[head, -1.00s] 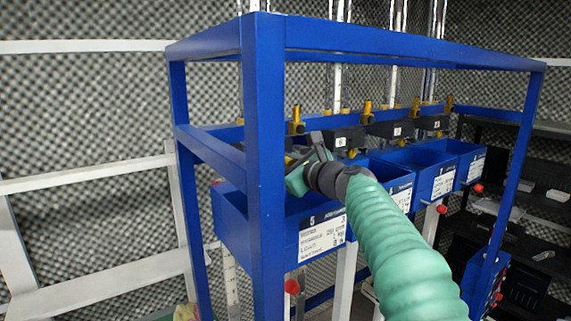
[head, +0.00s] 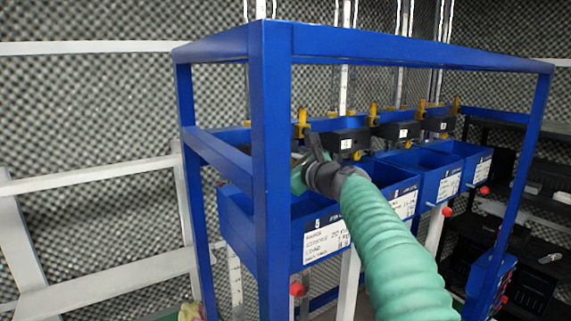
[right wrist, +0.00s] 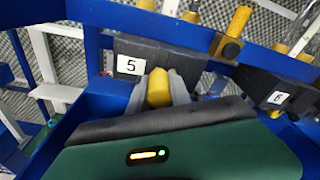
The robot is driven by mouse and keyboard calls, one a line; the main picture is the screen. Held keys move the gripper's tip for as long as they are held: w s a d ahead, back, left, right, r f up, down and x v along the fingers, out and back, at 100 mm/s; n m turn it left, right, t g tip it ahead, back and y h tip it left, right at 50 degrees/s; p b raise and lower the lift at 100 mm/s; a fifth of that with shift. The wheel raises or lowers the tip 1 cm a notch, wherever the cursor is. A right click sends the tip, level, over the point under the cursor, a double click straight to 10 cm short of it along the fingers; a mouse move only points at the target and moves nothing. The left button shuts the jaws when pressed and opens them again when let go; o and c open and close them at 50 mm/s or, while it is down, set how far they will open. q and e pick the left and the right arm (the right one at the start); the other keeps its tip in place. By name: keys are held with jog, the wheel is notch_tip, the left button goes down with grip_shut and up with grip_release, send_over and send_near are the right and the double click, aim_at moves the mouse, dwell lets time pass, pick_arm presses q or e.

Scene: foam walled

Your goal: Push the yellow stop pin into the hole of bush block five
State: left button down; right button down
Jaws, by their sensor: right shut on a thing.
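Bush block five (right wrist: 150,55) is a dark block with a white "5" label, at the upper left of the right wrist view. The yellow stop pin (right wrist: 158,88) lies between the grey fingers of my right gripper (right wrist: 160,90), which is shut on it. The pin's far end is at the block's lower front, right of the label. I cannot tell how deep it sits in the hole, which is hidden. My left gripper is not in view.
A blue frame (head: 270,150) surrounds the row, its front post close to my right arm. Blue bins (head: 335,240) stand below the blocks. Block six (right wrist: 275,92) and a yellow upright pin (right wrist: 232,35) are to the right. White rails (head: 100,172) stand at left.

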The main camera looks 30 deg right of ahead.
jog(key=shift+w, duration=0.1)
jog(key=c, duration=1.1)
grip_release()
jog(key=s+r+b, duration=0.1)
jog(key=s+b, duration=0.6)
jog(key=s, duration=0.9)
jog(key=shift+s+d+r, duration=0.15)
jog(key=shift+s+r, duration=0.15)
jog(key=shift+w, duration=0.15)
